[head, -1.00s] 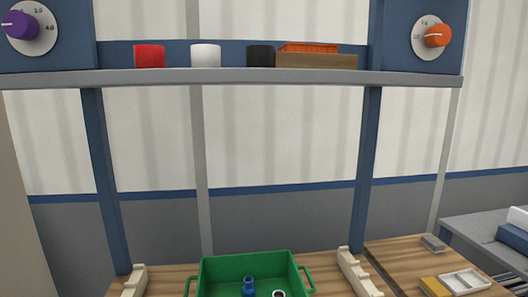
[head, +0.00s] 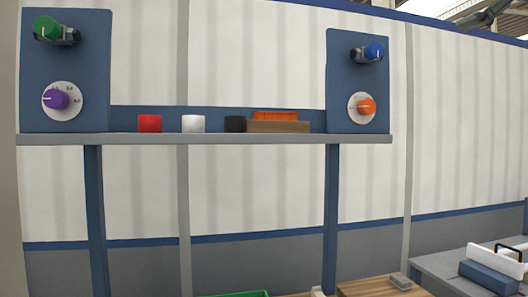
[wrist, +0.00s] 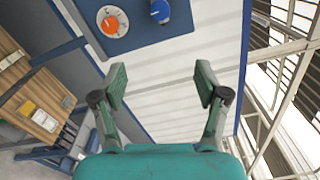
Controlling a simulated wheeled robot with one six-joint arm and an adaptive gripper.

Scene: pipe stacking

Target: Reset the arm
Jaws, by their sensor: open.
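My gripper (wrist: 162,88) shows in the wrist view with its two fingers spread wide. It is open, with nothing between the fingertips. Beyond it are the pale wall panels and the blue panel with the orange knob (wrist: 110,24) and the blue knob (wrist: 160,11). My arm and gripper do not show in the head view. The green bin (head: 240,294) shows only as a rim at the bottom edge of the head view, and its contents are hidden.
Knobs sit on blue panels at both ends. A side table (head: 440,268) stands at lower right.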

